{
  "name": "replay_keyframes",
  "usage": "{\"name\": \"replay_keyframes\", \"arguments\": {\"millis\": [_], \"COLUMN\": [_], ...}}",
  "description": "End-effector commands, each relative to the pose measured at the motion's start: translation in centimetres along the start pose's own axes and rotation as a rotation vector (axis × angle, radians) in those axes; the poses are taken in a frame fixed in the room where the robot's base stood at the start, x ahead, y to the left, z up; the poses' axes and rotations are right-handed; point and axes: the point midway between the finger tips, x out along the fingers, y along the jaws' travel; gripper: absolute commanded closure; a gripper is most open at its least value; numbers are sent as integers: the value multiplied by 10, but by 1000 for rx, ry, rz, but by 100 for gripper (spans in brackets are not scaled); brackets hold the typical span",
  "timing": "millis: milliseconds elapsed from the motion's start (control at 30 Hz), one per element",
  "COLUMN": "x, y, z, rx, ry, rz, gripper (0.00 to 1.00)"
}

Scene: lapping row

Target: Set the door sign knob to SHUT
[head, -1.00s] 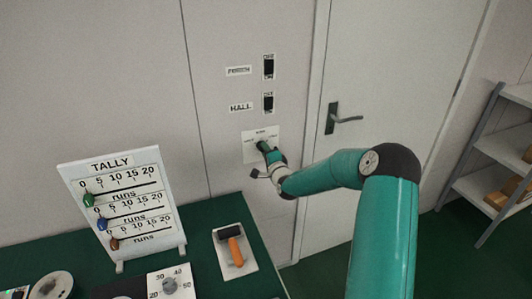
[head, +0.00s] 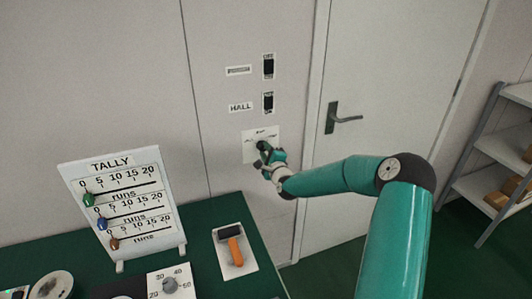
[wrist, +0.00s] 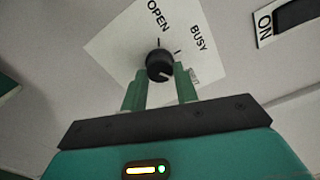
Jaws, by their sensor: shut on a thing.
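The door sign is a white plate (head: 250,153) on the wall left of the door. In the wrist view the plate (wrist: 115,45) shows tilted, with OPEN and BUSY readable. A third, small label near the right finger is too blurred and partly hidden to read. The round dark knob (wrist: 160,66) sits on the plate with a pale mark on its lower right face in that view. My gripper (wrist: 160,84) is shut on the knob, one green finger at each side. In the head view my gripper (head: 263,150) covers the knob.
Two switches, the upper one (head: 268,66) and the HALL one (head: 268,102), are above the sign. The door handle (head: 342,118) is to its right.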

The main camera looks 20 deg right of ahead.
Motion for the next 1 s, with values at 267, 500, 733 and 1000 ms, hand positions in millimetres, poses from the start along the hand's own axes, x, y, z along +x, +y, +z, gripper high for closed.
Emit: {"name": "replay_keyframes", "arguments": {"millis": [267, 500, 733, 1000], "x": [-1, 0, -8, -60], "y": [2, 1, 0, 0], "z": [2, 1, 0, -1], "rx": [1, 0, -1, -2], "ry": [-2, -1, 0, 1], "rz": [4, 1, 1, 3], "gripper": [59, 49, 49, 49]}}
